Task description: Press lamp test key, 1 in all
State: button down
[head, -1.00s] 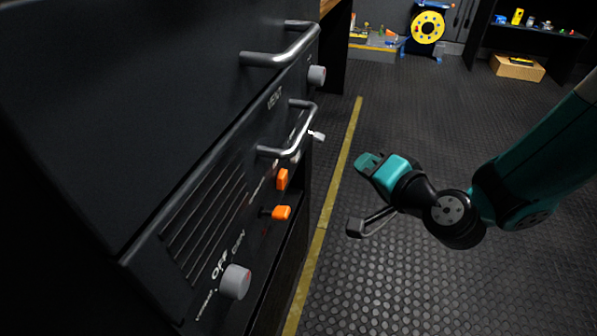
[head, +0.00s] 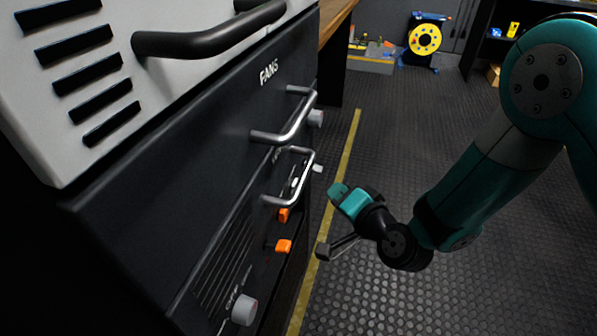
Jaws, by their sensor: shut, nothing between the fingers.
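I cannot pick out a key marked as lamp test on the rack in the head view. Two orange switches, an upper one (head: 284,214) and a lower one (head: 283,246), sit on the lower dark panel (head: 262,226). The lettering beside them is too small or slanted to read. My gripper (head: 336,190) is shut and empty, to the right of the rack, apart from the controls in the picture. Its fingertips are small and partly hidden by its own body.
Metal handles (head: 298,122) and grey knobs (head: 244,309) stick out from the rack front. A white vented unit (head: 165,18) with a black handle is above. A yellow floor line (head: 346,160) runs beside the rack. The dark floor on the right is open; a yellow reel (head: 425,39) stands far back.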

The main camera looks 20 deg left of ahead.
jog(key=a+p, duration=0.1)
jog(key=p, duration=0.3)
jog(key=a+p, duration=0.1)
jog(key=p, duration=0.4)
jog(key=a+p, duration=0.2)
jog(key=p, duration=0.2)
jog(key=shift+s+r, duration=0.1)
jog(key=shift+r, duration=0.15)
jog(key=shift+s+a+f+p, duration=0.1)
jog(key=shift+a+f+p, duration=0.1)
jog(key=shift+p, duration=0.95)
dwell(0.5)
jog(key=shift+a, duration=0.45)
jog(key=shift+a+f, duration=0.1)
jog(key=shift+a, duration=0.3)
dwell(0.5)
jog(key=shift+d, duration=0.85)
